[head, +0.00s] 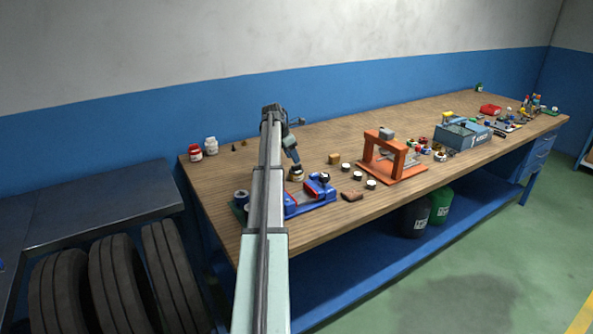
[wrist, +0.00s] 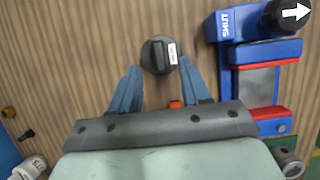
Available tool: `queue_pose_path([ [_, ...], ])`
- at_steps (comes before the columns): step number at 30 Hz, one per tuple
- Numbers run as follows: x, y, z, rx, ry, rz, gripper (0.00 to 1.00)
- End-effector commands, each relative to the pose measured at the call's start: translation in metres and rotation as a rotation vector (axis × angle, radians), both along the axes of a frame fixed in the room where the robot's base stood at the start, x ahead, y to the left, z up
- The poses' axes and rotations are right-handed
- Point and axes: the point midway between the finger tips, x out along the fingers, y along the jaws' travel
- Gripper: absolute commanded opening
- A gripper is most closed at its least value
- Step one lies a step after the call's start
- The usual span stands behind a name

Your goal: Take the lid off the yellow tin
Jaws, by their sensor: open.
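My gripper (head: 295,166) points down over the bench, just above a small tan-yellow tin (head: 296,178), which I take to be the yellow tin. The wrist view shows a dark round lid (wrist: 158,66) with a raised bar across its top and a white label at its right side. The two blue fingers of my gripper (wrist: 157,73) stand apart, one on each side of the lid's near part, and hold nothing. The tin's body is hidden under the lid in the wrist view. I cannot tell whether the fingers touch the lid.
A blue vise (wrist: 262,75) with red jaws stands close at the right. A red-labelled jar (head: 195,153) stands at the left. The bench behind the tin is clear.

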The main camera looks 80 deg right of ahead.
Motion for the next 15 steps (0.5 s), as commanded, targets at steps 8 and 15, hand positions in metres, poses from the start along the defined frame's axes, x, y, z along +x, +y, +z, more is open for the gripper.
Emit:
queue_pose_path([
  [8,-0.009,-0.010,-0.033,0.001,-0.001,0.000,0.47],
  [15,-0.011,-0.012,-0.040,0.000,0.000,0.000,0.47],
])
